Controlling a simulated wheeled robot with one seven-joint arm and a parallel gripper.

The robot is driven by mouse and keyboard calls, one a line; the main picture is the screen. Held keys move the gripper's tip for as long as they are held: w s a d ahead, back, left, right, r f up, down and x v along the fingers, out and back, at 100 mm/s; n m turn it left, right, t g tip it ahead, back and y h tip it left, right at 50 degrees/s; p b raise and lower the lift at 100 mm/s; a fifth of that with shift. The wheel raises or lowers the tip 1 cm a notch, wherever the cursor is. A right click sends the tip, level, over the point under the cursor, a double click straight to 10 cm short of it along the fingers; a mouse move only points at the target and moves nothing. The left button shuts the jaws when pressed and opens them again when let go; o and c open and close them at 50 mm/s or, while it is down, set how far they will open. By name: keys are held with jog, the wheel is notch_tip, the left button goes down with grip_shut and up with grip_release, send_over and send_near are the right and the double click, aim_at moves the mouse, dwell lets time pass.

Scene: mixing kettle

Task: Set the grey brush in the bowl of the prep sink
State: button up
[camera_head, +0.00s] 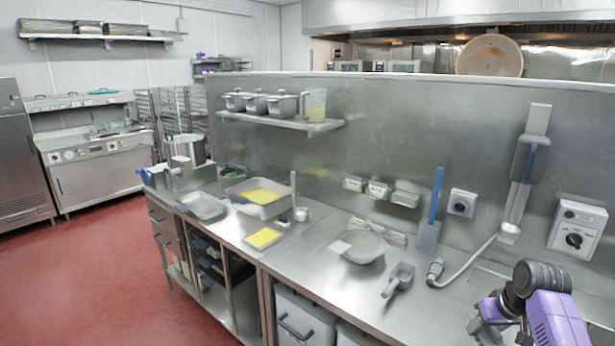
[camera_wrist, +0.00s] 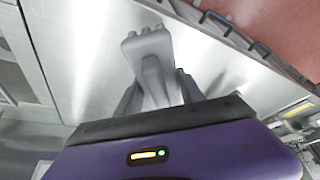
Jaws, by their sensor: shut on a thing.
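My gripper (camera_wrist: 158,90) is shut on a grey thing that I take to be the grey brush (camera_wrist: 150,52). In the wrist view its wide end points away from my gripper, over a bright steel surface. In the head view my purple wrist is at the lower right, and the brush cannot be made out there. The bowl of the prep sink cannot be clearly identified in either view.
The steel counter (camera_head: 310,258) holds a grey scoop (camera_head: 398,280), a round pan (camera_head: 358,247), a hose nozzle (camera_head: 436,270) and a yellow-filled tray (camera_head: 262,195). A blue-handled tool (camera_head: 433,210) stands against the back panel. Red floor (camera_head: 90,270) lies left.

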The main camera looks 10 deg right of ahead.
jog(key=s+a+f+b, duration=0.2)
jog(key=s+a+f, duration=0.4)
jog(key=a, duration=0.4)
jog(key=s+a+f+n+b, duration=0.1)
jog(key=s+a+f+b, duration=0.1)
jog(key=s+a+f, duration=0.4)
jog(key=s+a+f+n+b, duration=0.1)
jog(key=s+a+f, duration=0.5)
jog(key=a, duration=0.9)
jog(key=shift+s+f+y+b, duration=0.2)
jog(key=shift+s+y+b, duration=0.3)
jog(key=shift+b, duration=0.4)
